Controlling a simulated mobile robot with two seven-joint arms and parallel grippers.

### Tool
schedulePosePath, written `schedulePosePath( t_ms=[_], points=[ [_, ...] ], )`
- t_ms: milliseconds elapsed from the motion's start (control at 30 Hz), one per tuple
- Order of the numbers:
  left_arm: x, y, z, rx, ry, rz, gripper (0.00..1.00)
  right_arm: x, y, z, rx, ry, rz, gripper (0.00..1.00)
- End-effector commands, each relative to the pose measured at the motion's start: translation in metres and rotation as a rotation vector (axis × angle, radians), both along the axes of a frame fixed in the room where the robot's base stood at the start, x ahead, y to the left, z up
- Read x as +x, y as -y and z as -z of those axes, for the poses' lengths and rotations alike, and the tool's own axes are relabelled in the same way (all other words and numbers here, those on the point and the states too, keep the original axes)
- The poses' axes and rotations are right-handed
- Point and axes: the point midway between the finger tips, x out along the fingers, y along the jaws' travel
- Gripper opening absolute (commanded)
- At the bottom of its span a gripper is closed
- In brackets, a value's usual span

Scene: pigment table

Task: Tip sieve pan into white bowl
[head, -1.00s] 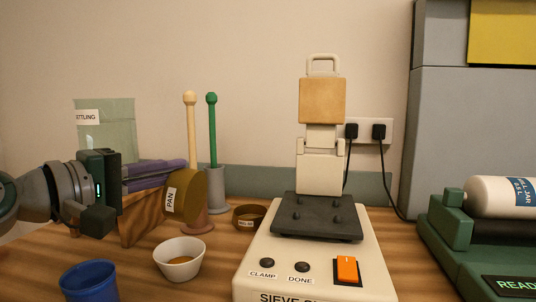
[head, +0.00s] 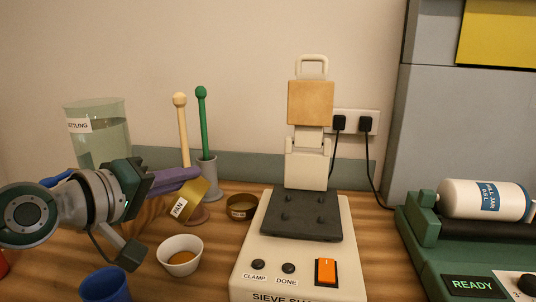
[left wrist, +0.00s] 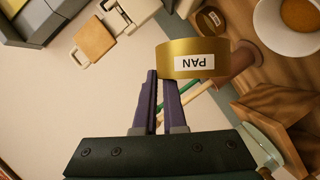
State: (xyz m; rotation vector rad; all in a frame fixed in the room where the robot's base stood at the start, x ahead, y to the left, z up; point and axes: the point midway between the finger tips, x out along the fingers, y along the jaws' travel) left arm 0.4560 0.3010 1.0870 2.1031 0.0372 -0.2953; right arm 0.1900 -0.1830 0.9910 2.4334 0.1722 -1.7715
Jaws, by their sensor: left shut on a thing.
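My left gripper (head: 198,180), with purple fingers, is shut on the brass sieve pan (head: 188,203), labelled PAN. The pan is tilted, held up behind and above the white bowl (head: 165,263) in the head view and apart from it. The bowl stands upright on the table with orange-brown powder (head: 181,257) in it. In the left wrist view the pan (left wrist: 190,47) sits at the fingertips (left wrist: 160,75), label upside down. The bowl (left wrist: 268,32) shows at that view's top right, clear of the pan. The pan's inside is hidden. My right gripper is out of view.
A blue cup (head: 105,287) stands left of the bowl. A small brass ring-shaped vessel (head: 241,207) stands right of the pan, beside the sieve shaker (head: 338,268). Green and cream rods (head: 203,120) and a settling jar (head: 98,145) stand behind. A green jar mill (head: 420,226) is at right.

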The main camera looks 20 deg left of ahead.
Motion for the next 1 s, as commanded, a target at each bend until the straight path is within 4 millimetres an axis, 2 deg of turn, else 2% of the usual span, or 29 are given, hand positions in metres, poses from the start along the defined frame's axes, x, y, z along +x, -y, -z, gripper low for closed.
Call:
schedulePosePath(
  t_ms=[33, 367, 600, 667, 800, 1000],
  points=[
    [0.001, 0.003, -0.007, 0.023, -0.006, -0.001, 0.0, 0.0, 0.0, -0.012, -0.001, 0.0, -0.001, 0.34],
    [0.005, 0.019, -0.014, 0.257, -0.06, -0.002, 0.0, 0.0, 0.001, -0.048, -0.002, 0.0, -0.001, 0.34],
    [0.007, 0.029, 0.0, 0.52, -0.126, -0.001, 0.0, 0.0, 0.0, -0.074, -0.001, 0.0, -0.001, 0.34],
    [0.008, 0.033, 0.004, 0.604, -0.148, 0.001, 0.0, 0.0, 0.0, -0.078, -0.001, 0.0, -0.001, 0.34],
    [0.009, 0.037, 0.016, 0.767, -0.184, -0.002, 0.0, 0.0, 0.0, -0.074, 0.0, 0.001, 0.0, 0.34],
    [0.011, 0.041, 0.023, 0.907, -0.215, -0.001, 0.0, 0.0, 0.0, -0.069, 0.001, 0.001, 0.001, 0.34]
  ],
)
